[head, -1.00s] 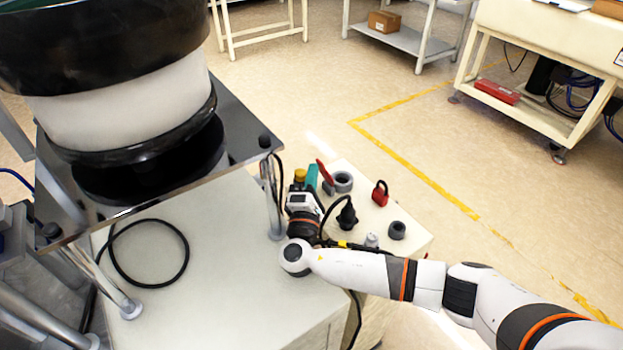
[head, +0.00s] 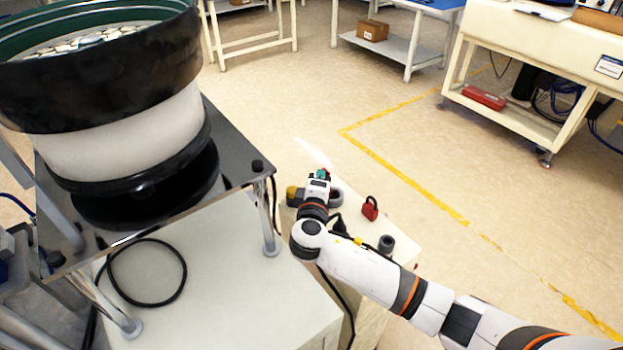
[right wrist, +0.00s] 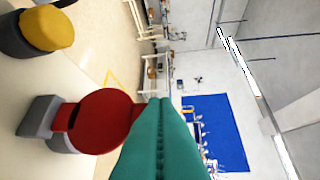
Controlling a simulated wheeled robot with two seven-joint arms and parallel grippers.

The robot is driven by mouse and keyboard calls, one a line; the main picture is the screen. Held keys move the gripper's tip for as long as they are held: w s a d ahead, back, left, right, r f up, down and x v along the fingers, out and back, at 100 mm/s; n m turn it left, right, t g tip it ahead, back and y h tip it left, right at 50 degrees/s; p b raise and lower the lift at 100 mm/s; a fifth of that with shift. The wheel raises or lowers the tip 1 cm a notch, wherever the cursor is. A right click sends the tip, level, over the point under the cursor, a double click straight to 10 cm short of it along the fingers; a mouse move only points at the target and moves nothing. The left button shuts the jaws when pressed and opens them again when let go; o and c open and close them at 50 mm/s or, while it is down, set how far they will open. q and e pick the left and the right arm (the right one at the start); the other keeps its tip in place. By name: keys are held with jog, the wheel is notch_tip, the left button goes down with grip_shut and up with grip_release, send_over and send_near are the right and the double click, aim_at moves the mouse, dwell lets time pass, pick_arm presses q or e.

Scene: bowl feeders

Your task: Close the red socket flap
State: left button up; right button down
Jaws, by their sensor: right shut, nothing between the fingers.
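The red flap (right wrist: 98,122) is a round disc that stands raised from its grey socket (right wrist: 40,117) in the right wrist view. My right gripper's teal fingers (right wrist: 160,108) are shut and empty. They overlap the flap's edge in the wrist view; I cannot tell whether they touch it. My left gripper is not in view.
Open floor lies beyond the bench.

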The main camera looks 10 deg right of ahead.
jog(key=w+d+f+m+g+y+p, duration=0.1)
jog(key=d+m+g+y+p, duration=0.1)
jog(key=d+p, duration=0.1)
jog(key=w+d+f+m+g+y+p, duration=0.1)
jog(key=d+f+m+g+y+p, duration=0.1)
jog(key=d+y+p, duration=0.1)
jog(key=w+d+f+m+g+y+p, duration=0.1)
jog(key=w+d+m+g+y+p, duration=0.1)
jog(key=d+p, duration=0.1)
jog(key=shift+d+f+m+y+p, duration=0.2)
jog(key=shift+d+m+y+p, duration=0.1)
jog(key=shift+p, duration=0.45)
jog(key=shift+w+d+f+b, duration=0.1)
jog(key=shift+d+f+b, duration=0.15)
jog(key=shift+f, duration=0.25)
jog(key=shift+w+d+f+b, duration=0.1)
jog(key=shift+d+f+b, duration=0.05)
jog(key=shift+f+b, duration=0.3)
jog(key=shift+f, duration=0.15)
